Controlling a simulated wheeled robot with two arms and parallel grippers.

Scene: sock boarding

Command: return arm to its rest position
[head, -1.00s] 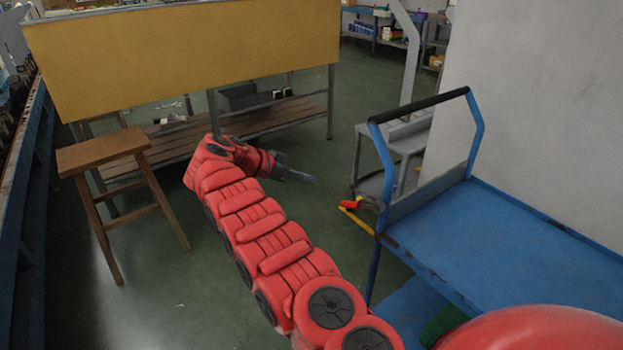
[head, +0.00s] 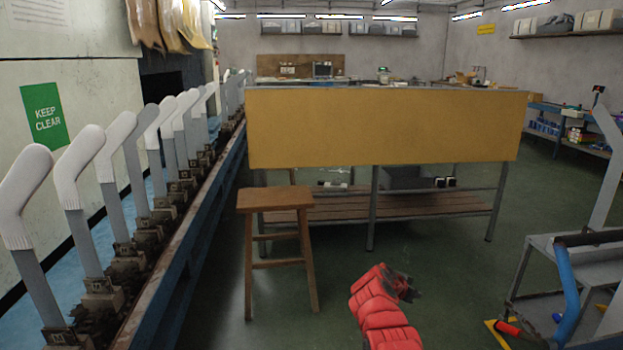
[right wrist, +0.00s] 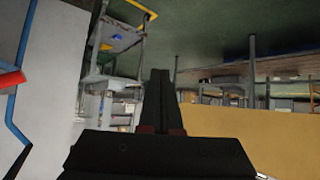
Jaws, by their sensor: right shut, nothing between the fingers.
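My right arm reaches up into the bottom middle of the head view, red and padded, over the green floor. Its dark right gripper (head: 411,292) is small and partly turned away there. In the right wrist view the black fingers of the right gripper (right wrist: 160,75) lie together, shut, with nothing held. No object touches them. My left gripper is in no current view.
A row of boards with white socks (head: 75,175) runs along a blue rail at left. A wooden stool (head: 275,198) stands before a bench with a yellow panel (head: 385,125). A grey cart (head: 575,262) stands at right. Green floor is open between.

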